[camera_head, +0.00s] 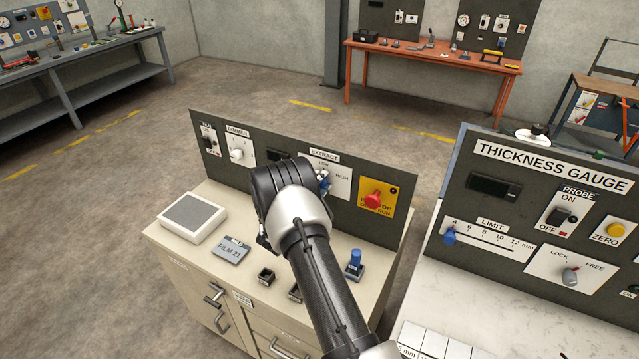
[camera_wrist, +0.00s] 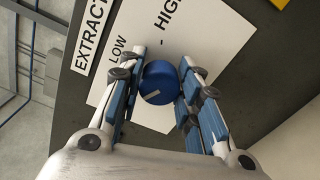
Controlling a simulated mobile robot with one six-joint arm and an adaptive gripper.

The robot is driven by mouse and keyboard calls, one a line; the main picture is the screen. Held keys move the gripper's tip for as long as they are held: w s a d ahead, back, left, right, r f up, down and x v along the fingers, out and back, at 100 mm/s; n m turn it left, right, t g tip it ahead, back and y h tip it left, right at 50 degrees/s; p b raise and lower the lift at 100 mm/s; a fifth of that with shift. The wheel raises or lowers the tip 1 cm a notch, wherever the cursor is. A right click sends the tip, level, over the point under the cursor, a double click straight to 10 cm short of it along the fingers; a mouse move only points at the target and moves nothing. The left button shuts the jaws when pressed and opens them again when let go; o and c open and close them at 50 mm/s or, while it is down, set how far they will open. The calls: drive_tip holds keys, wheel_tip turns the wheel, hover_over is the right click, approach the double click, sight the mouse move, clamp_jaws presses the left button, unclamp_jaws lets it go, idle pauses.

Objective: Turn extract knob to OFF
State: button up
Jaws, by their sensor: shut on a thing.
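The extract knob (camera_wrist: 158,76) is a round blue knob with a short white mark on its face. In the wrist view it sits between the two blue-padded fingers of my gripper (camera_wrist: 155,90), which is shut on it. The mark points to the lower left of the picture, away from the HIGH label. LOW and HIGH show on the white extract plate (camera_wrist: 206,50); no OFF label is visible. In the head view my gripper (camera_head: 323,183) is at the extract plate (camera_head: 342,184), and my wrist hides much of that area.
A red stop button (camera_head: 374,197) on a yellow plate is right of the extract plate. A dimmer knob (camera_head: 237,155) is to the left.

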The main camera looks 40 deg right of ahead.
drive_tip(key=shift+n, duration=0.5)
drive_tip(key=o, duration=1)
drive_tip(key=shift+o, duration=0.2)
drive_tip(key=v, duration=1.2)
